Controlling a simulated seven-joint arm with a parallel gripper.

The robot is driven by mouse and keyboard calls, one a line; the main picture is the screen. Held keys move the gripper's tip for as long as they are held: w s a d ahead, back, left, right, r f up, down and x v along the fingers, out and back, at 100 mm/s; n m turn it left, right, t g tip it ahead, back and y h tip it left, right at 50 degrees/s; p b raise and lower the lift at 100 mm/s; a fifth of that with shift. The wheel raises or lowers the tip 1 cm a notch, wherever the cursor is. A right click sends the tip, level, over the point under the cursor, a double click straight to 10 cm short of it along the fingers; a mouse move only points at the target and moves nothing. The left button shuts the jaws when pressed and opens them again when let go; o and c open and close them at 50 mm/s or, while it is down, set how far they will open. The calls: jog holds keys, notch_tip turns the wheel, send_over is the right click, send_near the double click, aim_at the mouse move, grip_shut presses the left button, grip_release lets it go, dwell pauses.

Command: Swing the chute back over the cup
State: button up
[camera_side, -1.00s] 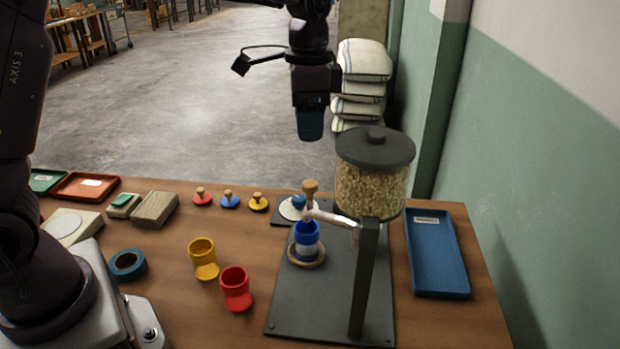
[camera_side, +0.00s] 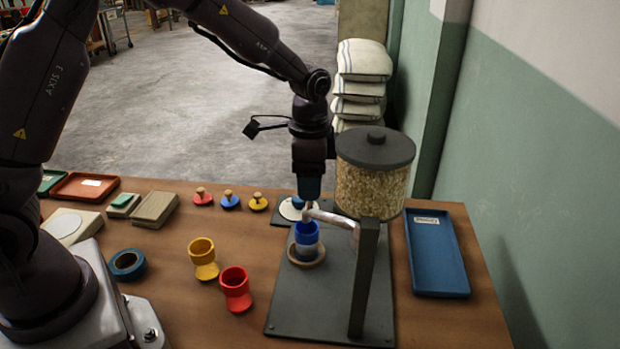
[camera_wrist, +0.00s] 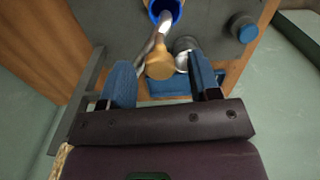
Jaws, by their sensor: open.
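The metal chute (camera_side: 336,219) reaches left from under the hopper (camera_side: 370,190). The blue cup (camera_side: 307,233) stands upright on a round wooden base (camera_side: 306,257) below the chute's free end. In the wrist view, the chute (camera_wrist: 155,42) runs up to the edge of the blue cup (camera_wrist: 166,8); I cannot tell whether its mouth is centred over the cup. A wooden knob (camera_wrist: 160,66) on the chute lies between my spread blue fingers. My gripper (camera_side: 308,197) is open, low over the chute's end, and hides the knob in the side view. I see no finger contact.
The hopper's post (camera_side: 365,285) stands right of the cup. Yellow (camera_side: 203,260) and red (camera_side: 236,290) cups stand to the left. Several coloured knobbed pieces (camera_side: 229,200) line the back. A blue tray (camera_side: 435,255) lies at the right.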

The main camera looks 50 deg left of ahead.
jog(key=shift+f, duration=0.2)
jog(key=shift+c, duration=0.3)
grip_shut()
jog(key=shift+w, duration=0.1)
jog(key=w+d+m, duration=0.5)
jog(key=w+m, duration=0.5)
jog(key=shift+w, duration=0.25)
jog(key=shift+d+r, duration=0.1)
dwell(0.3)
